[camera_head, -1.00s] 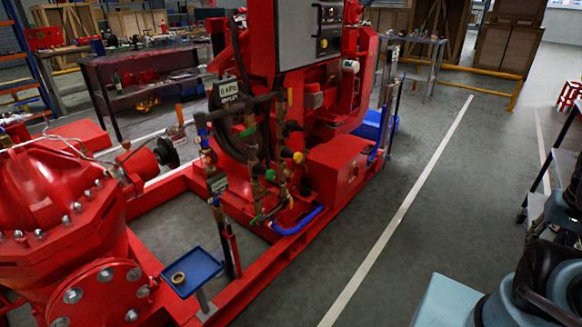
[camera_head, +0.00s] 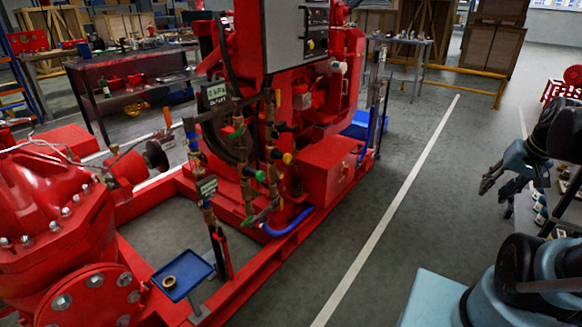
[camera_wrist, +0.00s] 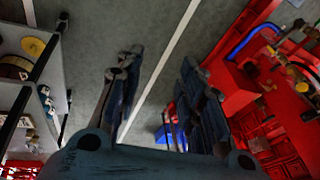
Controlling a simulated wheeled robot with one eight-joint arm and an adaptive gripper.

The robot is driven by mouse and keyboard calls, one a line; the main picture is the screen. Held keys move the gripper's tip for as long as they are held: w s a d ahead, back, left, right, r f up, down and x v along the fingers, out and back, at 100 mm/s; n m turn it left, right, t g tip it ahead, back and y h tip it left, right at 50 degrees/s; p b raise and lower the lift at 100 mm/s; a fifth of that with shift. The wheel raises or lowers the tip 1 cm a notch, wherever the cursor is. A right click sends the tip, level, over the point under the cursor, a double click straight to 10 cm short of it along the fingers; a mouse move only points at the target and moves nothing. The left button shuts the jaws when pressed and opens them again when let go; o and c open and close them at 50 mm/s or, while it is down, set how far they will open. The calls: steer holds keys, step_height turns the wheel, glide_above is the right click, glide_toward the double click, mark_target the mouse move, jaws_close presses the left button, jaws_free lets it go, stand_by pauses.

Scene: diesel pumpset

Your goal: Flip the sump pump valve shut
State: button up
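The red pumpset (camera_head: 323,165) carries brass and dark pipework with several small coloured valve handles. I cannot read which valve is the sump pump's, nor tell how each handle is set. My gripper (camera_head: 498,182) is at the right, well apart from the pipework, across the clear floor. In the wrist view my gripper (camera_wrist: 155,85) has its two fingers spread with nothing between them. The red pumpset's edge shows at the right there.
A blue tray (camera_head: 188,277) with a ring (camera_head: 169,281) stands before the pipes. A blue curved hose (camera_head: 290,222) runs low on the frame. A shelf rack (camera_head: 565,205) with small items is close to my gripper. The grey floor (camera_head: 400,225) between is clear.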

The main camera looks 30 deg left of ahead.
steer(key=w+a+r+n+y, duration=0.1)
steer(key=w+a+y, duration=0.3)
steer(key=w+a, duration=0.9)
steer(key=w+a+r+y, duration=0.1)
steer(key=w+a+y, duration=0.2)
steer(key=w+a, duration=1.05)
steer(key=w+a+f+y, duration=0.2)
steer(key=a+f, duration=0.3)
steer(key=a, duration=0.5)
steer(key=w+a+f+y, duration=0.15)
steer(key=a+f, duration=0.25)
steer(key=a, duration=0.7)
steer(key=s+a+f+m+y, duration=0.1)
steer(key=s+a+f+y, duration=0.1)
steer(key=a+f, duration=0.6)
steer(key=s+a+f+m+g+y, duration=0.1)
steer(key=s+a+f+m+y, duration=0.1)
steer(key=s+a+f, duration=0.3)
steer(key=a+f+y, duration=0.1)
steer(key=a+f, duration=0.3)
steer(key=f, duration=0.7)
steer(key=shift+s+f, duration=0.2)
steer(key=shift+s, duration=0.05)
